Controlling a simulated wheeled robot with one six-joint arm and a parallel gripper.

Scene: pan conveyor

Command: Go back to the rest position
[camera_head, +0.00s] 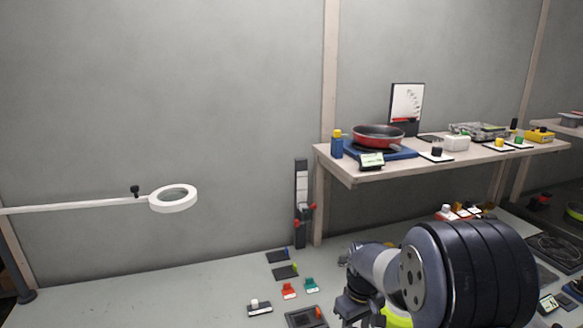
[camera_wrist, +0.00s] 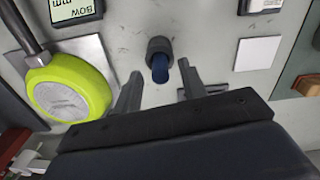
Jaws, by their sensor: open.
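In the wrist view my gripper (camera_wrist: 160,88) is open, its two grey fingers spread apart. A small dark cylinder with a blue end (camera_wrist: 159,60) stands on the light surface between and just beyond the fingertips. I cannot tell whether a finger touches it, but a gap shows on each side. In the head view my arm is at the lower right, bent over the table, and its large dark joint hides the surface behind it. The gripper's fingers are not clear in that view.
In the head view a shelf (camera_head: 350,176) with a red pan (camera_head: 377,136) stands above the table. A ring lamp (camera_head: 173,199) reaches in from the left.

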